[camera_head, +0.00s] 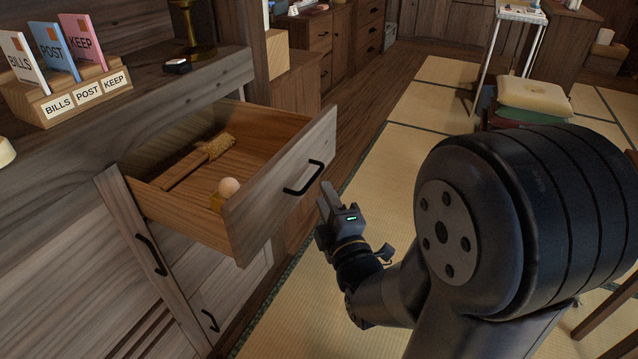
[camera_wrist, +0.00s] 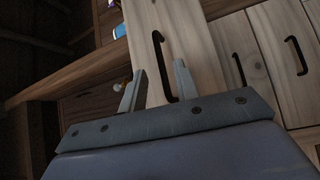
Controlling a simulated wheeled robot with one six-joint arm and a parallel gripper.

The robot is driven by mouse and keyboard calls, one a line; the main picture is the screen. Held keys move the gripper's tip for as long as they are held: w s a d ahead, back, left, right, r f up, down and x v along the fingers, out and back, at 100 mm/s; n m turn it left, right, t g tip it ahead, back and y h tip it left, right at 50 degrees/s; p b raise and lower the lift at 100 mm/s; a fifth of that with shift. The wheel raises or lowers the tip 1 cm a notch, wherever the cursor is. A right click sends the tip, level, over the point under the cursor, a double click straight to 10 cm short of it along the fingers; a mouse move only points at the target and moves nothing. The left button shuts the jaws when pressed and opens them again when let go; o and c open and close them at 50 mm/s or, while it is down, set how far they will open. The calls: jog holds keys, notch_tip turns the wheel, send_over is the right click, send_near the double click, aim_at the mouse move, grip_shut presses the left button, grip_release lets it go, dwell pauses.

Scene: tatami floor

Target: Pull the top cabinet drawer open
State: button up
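The top cabinet drawer (camera_head: 270,190) stands well out from the cabinet (camera_head: 175,100), with its inside in plain view. Its black handle (camera_head: 303,178) is on the drawer front. In the wrist view the handle (camera_wrist: 157,55) shows beyond and between my fingertips, on the pale wooden front (camera_wrist: 190,25). My gripper (camera_head: 328,198) is just to the right of the handle in the head view. In the wrist view my gripper (camera_wrist: 156,82) has its two fingers apart with nothing held between them. It appears clear of the handle.
A brush (camera_head: 205,155) and a small round pale object (camera_head: 228,187) lie in the drawer. A card holder (camera_head: 75,95) with BILLS, POST and KEEP cards stands on the cabinet top. Other handled fronts are below. Open tatami floor (camera_head: 400,165) lies to the right.

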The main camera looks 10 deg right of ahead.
aim_at(314, 176)
jog(key=s, duration=0.3)
jog(key=shift+s+d+f, duration=0.2)
jog(key=shift+s, duration=0.15)
jog(key=w, duration=0.3)
jog(key=w+a+r, duration=0.1)
jog(key=w, duration=0.6)
jog(key=shift+w+a+r, duration=0.15)
jog(key=shift+w+r, duration=0.05)
jog(key=shift+w, duration=0.1)
jog(key=shift+w+a, duration=0.1)
jog(key=shift+w, duration=0.05)
jog(key=shift+f, duration=0.1)
